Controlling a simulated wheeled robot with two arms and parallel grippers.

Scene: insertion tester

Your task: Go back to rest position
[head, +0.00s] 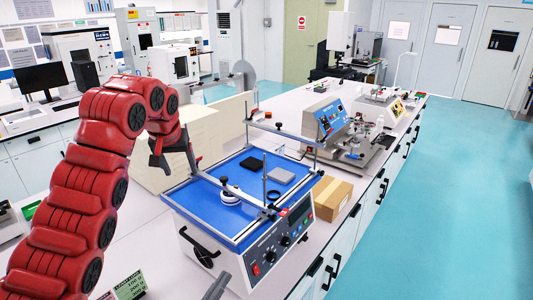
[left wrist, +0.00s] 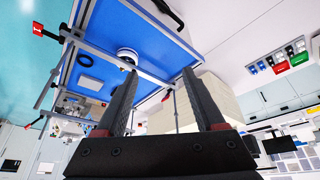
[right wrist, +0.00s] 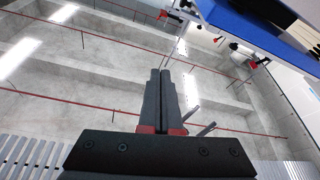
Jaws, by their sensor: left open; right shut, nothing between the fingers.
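My left gripper (head: 175,162) is raised above the far left side of the insertion tester (head: 262,247). It points down, its fingers spread and empty, as the left wrist view also shows (left wrist: 160,74). The tester has a blue top (head: 210,186) with a metal frame and red-ended clamps. My right gripper (right wrist: 160,74) is shut with nothing between its fingers in the right wrist view. Part of the tester's blue top (right wrist: 255,28) shows at that view's upper right, apart from the fingers.
On the blue top lie a black block (head: 251,164), a grey block (head: 281,174), a white round piece (head: 231,195) and a dark ring (head: 273,194). A cardboard box (head: 333,198) stands right of the tester. Another instrument (head: 330,122) stands behind. The floor at right is clear.

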